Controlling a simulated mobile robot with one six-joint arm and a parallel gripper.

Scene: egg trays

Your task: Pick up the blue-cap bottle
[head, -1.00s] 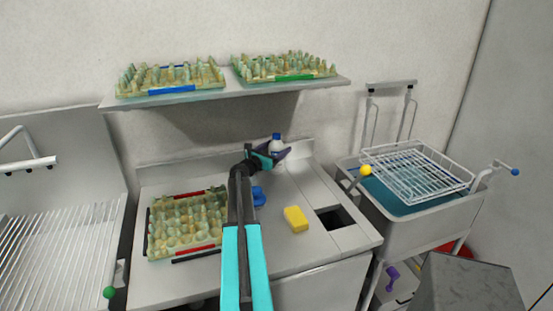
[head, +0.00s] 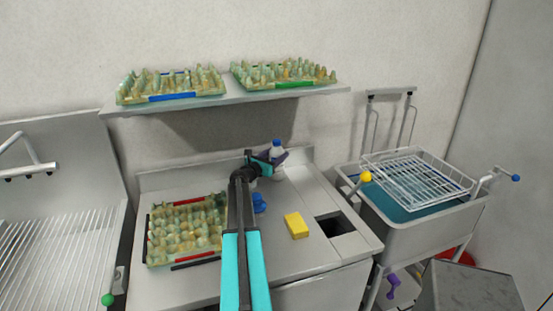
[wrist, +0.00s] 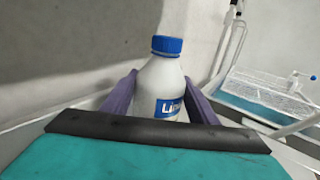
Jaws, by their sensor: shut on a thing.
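The white bottle with a blue cap (head: 276,148) stands upright at the back of the steel counter, near the backsplash. In the wrist view the bottle (wrist: 166,85) shows a blue and white label, partly legible. My gripper (head: 278,160) reaches it from the front left. Its purple fingers are on both sides of the bottle and shut on it. In the wrist view my gripper (wrist: 160,97) has one finger at each side of the bottle's body. The bottle's lower part is hidden behind my gripper, so I cannot tell whether its base touches the counter.
An egg tray with red edges (head: 194,249) lies on the counter's left. A yellow sponge (head: 296,225) lies beside a square opening (head: 336,225). A blue object (head: 259,203) is near my arm. A shelf (head: 222,101) with two trays hangs above. A sink with a wire rack (head: 418,178) stands right.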

